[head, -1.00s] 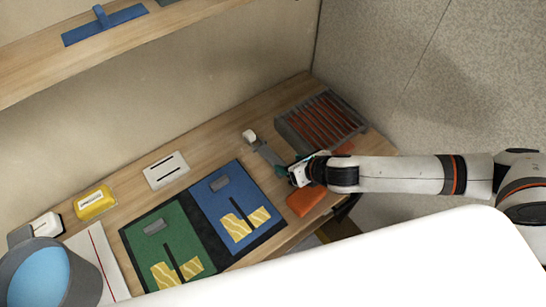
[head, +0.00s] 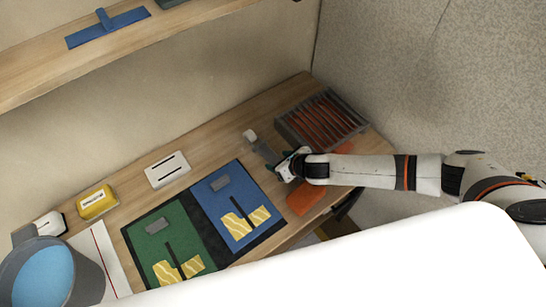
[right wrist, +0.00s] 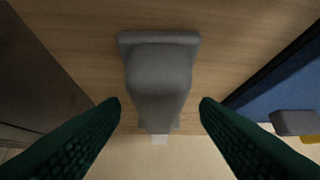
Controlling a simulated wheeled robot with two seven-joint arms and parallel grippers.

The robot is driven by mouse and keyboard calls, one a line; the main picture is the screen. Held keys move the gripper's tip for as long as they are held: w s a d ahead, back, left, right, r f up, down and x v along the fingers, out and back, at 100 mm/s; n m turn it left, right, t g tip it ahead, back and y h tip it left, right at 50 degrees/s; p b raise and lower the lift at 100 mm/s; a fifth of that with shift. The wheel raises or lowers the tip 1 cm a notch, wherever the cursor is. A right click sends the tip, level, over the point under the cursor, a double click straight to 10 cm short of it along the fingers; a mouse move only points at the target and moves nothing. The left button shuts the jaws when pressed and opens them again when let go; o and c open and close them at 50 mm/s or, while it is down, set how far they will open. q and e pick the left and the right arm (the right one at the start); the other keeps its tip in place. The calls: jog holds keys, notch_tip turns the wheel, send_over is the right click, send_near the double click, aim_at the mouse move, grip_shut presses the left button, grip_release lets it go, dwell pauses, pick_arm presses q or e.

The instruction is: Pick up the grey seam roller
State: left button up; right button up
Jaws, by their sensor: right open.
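The grey seam roller (head: 264,152) lies on the wooden bench, its pale end towards the back wall. My right gripper (head: 282,166) is open at the roller's near end, and hides part of it. In the right wrist view the roller's grey body (right wrist: 160,75) shows close up, wide at the top and narrower below. The fingertips of my right gripper (right wrist: 159,106) stand on either side of its narrower part, with a gap on each side. My left gripper is not in view.
A slatted dark rack (head: 322,118) stands beside the roller, and an orange block (head: 304,199) lies near the front edge. A blue board (head: 213,206) and a green board (head: 150,246) lie to the left. A grey bucket (head: 91,272) stands far left.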

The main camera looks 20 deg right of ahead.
aim_at(277, 160)
jog(key=shift+x, duration=0.9)
jog(key=shift+d, duration=0.1)
jog(key=shift+r, duration=0.1)
jog(key=c, duration=1.1)
jog(key=shift+o, duration=0.2)
notch_tip(277, 160, up, 10)
